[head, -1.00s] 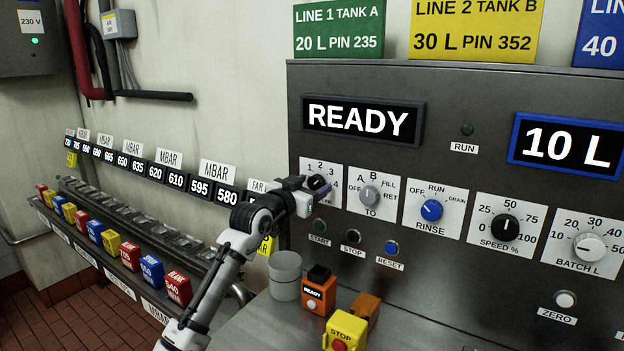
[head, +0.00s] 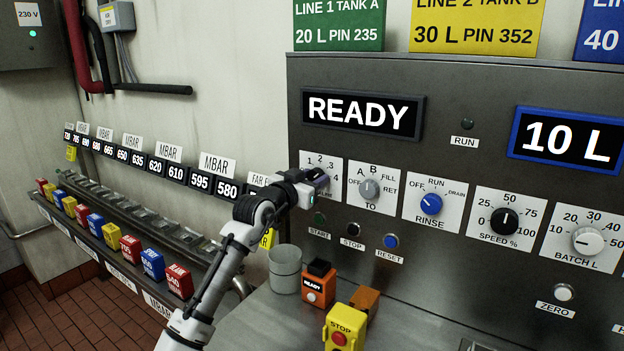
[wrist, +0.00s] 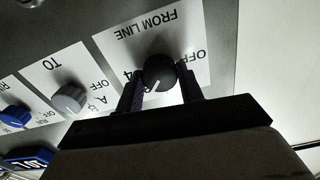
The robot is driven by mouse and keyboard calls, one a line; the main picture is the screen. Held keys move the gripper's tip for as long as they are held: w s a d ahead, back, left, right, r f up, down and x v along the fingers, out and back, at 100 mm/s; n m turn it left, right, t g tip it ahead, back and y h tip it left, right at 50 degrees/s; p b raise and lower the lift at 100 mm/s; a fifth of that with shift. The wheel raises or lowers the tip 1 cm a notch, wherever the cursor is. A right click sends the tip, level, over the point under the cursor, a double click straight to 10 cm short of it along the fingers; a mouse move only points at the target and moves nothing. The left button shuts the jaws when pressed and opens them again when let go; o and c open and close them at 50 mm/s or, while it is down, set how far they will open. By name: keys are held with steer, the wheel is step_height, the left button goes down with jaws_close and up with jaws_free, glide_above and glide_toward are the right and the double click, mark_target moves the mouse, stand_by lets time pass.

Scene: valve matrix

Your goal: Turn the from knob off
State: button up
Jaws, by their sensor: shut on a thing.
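The from knob (wrist: 160,72) is black with a white pointer line, on a white plate marked FROM LINE (wrist: 150,35). In the wrist view, which is upside down, the pointer slants toward the bottom, between OFF on the right and the 4 on the left. My gripper (wrist: 160,88) has one dark finger on each side of the knob and is shut on it.
The grey TO knob (head: 369,189) and blue RINSE knob (head: 431,204) sit right of it on the panel. Below are the START button (head: 320,218), a grey cup (head: 285,268), an orange READY box (head: 318,290) and a yellow STOP box (head: 344,328).

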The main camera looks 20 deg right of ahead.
steer(key=n+p, duration=0.1)
steer(key=n, duration=0.2)
steer(key=n+p, duration=0.1)
steer(key=n, duration=0.2)
steer(key=shift+n, duration=0.4)
steer(key=n+p, duration=0.2)
steer(key=shift+n, duration=0.3)
steer(key=n, duration=0.3)
steer(key=shift+n+p, duration=0.3)
steer(key=shift+p, duration=0.05)
steer(key=n, duration=0.3)
steer(key=shift+f+n, duration=0.15)
steer(key=shift+n, duration=0.15)
steer(key=n, duration=0.3)
steer(key=shift+n, duration=0.4)
steer(key=n, duration=0.6)
steer(key=shift+n, duration=0.3)
